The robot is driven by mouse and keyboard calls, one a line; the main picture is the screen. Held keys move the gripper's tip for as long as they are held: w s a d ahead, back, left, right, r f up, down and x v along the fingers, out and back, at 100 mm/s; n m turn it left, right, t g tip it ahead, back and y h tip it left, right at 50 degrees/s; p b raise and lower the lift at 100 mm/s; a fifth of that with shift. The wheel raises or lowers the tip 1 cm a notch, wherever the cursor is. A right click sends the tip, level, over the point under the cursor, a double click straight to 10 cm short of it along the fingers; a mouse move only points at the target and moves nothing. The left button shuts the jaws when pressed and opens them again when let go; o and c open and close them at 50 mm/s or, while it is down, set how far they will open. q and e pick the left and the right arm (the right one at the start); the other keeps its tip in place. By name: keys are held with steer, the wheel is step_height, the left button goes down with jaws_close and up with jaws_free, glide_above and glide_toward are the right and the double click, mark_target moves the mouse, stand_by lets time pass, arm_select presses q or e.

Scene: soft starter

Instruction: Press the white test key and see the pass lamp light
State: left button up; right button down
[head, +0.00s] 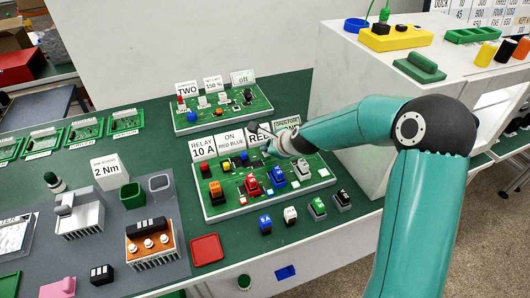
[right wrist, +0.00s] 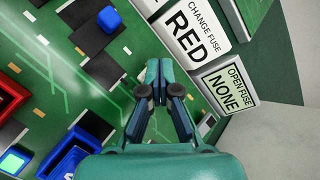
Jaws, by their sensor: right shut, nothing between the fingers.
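My right gripper (head: 268,146) is over the back part of the front green circuit board (head: 218,213), near its row of cards. In the right wrist view its fingers (right wrist: 158,72) are closed together with nothing between them, beside the "CHANGE FUSE RED" card (right wrist: 195,28). A small white square (head: 325,172) at the board's right end may be the test key; I cannot tell for sure. I cannot make out which part is the pass lamp, or whether any lamp is lit. My left gripper is not in view.
Red (head: 251,184) and blue (head: 277,178) blocks stand upright on the board. Several loose blocks, one white (head: 290,214), stand in front of it. A second board (head: 205,122) lies behind. A white cabinet (head: 345,110) rises at the right. A red tray (head: 207,249) lies front left.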

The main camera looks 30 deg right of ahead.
steer(key=shift+r+p, duration=0.85)
step_height(320, 180, up, 5)
steer(key=p, duration=0.5)
stand_by(0.8)
